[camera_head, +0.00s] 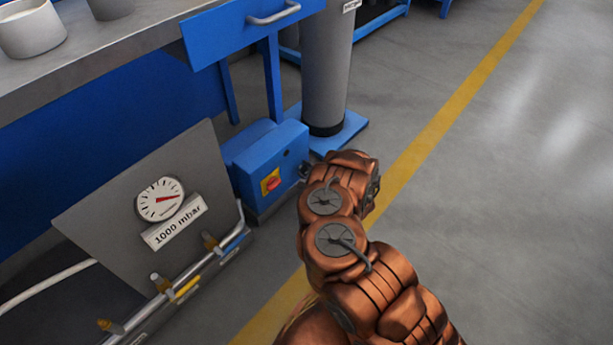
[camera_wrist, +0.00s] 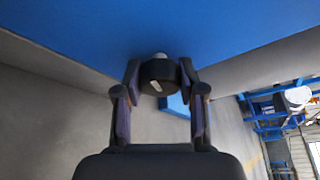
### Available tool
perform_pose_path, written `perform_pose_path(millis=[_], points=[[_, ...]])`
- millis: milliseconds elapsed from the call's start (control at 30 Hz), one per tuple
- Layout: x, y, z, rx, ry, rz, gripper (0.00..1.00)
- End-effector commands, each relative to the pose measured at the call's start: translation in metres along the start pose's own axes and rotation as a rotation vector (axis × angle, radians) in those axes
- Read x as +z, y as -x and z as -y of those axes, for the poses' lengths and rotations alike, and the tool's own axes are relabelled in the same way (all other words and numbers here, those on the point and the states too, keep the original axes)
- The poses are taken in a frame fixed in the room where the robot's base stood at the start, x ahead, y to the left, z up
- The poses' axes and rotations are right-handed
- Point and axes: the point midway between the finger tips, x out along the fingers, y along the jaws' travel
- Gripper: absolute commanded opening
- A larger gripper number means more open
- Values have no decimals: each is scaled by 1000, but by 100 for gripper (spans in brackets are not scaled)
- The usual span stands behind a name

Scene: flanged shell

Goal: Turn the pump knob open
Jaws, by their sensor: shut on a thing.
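The pump is a blue box (camera_head: 270,152) on the floor under the bench in the head view, with a red and yellow switch (camera_head: 271,181) on its front. In the wrist view my gripper (camera_wrist: 160,74) has one finger on each side of a round black knob (camera_wrist: 158,76) with a pale mark on its face. The fingers are shut on it, against a blue surface (camera_wrist: 200,30). In the head view my gripper (camera_head: 305,171) is at the right side of the blue box, and the knob cannot be made out there.
A grey column (camera_head: 326,70) on a blue base stands behind. The floor (camera_head: 510,210) to the right is clear.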

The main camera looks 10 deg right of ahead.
Motion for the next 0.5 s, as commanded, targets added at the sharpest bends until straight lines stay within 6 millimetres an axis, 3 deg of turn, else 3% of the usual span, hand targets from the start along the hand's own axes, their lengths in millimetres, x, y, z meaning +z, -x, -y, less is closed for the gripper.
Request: perform_pose_path(millis=[500], points=[[0,-1,-3,-125,304,2,5]])
